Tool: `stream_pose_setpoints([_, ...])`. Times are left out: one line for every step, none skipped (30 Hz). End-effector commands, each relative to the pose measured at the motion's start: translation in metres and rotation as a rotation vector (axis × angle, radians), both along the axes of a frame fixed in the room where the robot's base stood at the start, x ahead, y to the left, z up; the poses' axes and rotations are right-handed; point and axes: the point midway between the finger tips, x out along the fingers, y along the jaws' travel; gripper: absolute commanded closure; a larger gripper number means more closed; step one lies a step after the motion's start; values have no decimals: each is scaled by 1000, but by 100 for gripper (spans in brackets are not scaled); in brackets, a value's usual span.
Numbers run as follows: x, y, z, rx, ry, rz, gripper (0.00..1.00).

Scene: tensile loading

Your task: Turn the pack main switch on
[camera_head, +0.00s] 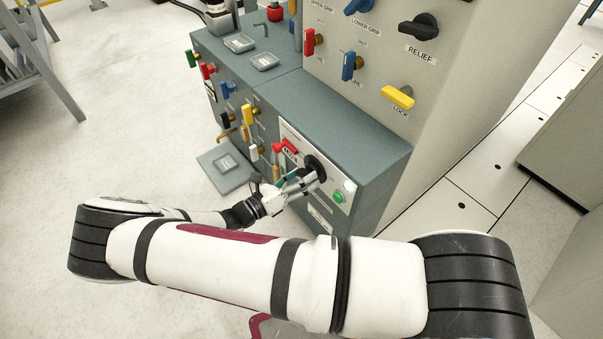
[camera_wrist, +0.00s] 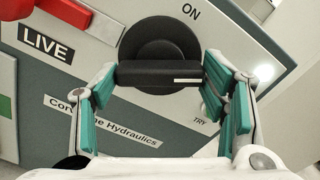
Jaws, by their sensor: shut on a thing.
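The pack main switch is a black round knob with a raised bar handle (camera_wrist: 160,73), in the middle of the wrist view. A white mark sits near the right end of the bar. An "ON" label is above right of the knob, and a "TRY" label is below right. In the head view the black knob (camera_head: 315,163) is on the low cabinet's front panel, partly behind my gripper (camera_head: 303,183). In the wrist view my gripper (camera_wrist: 160,78) has its teal-padded fingers at either end of the bar, shut on it.
A red lever (camera_head: 285,147) is left of the knob, by a "LIVE" label (camera_wrist: 45,43). A green button (camera_head: 338,197) is right of it. Several coloured handles line the cabinet further left. A tall panel above carries a yellow lock handle (camera_head: 398,97) and black relief knob (camera_head: 419,27).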

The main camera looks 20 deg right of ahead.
Motion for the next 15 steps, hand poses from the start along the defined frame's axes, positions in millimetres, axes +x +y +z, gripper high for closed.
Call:
stream_pose_setpoints([0, 0, 1, -11, 44, -2, 61])
stream_pose_setpoints([0, 0, 1, -19, 70, -2, 61])
stream_pose_setpoints([0, 0, 1, -32, 106, -1, 61])
stream_pose_setpoints([0, 0, 1, -40, 133, -2, 61])
stream_pose_setpoints([0, 0, 1, -48, 161, -1, 61])
stream_pose_setpoints([0, 0, 0, -61, 197, -1, 61])
stream_pose_setpoints([0, 0, 0, -70, 223, -1, 61])
stream_pose_setpoints([1, 0, 0, -79, 251, 0, 61])
stream_pose_setpoints([0, 0, 0, -91, 288, -1, 61])
stream_pose_setpoints([0, 0, 0, -99, 314, -1, 61])
stream_pose_setpoints([1, 0, 0, -108, 341, 0, 61])
stream_pose_setpoints([0, 0, 0, -119, 378, 0, 61])
stream_pose_setpoints([0, 0, 0, -129, 405, -1, 61])
stream_pose_setpoints([1, 0, 0, -138, 432, 0, 61])
stream_pose_setpoints([1, 0, 0, -150, 468, 0, 61])
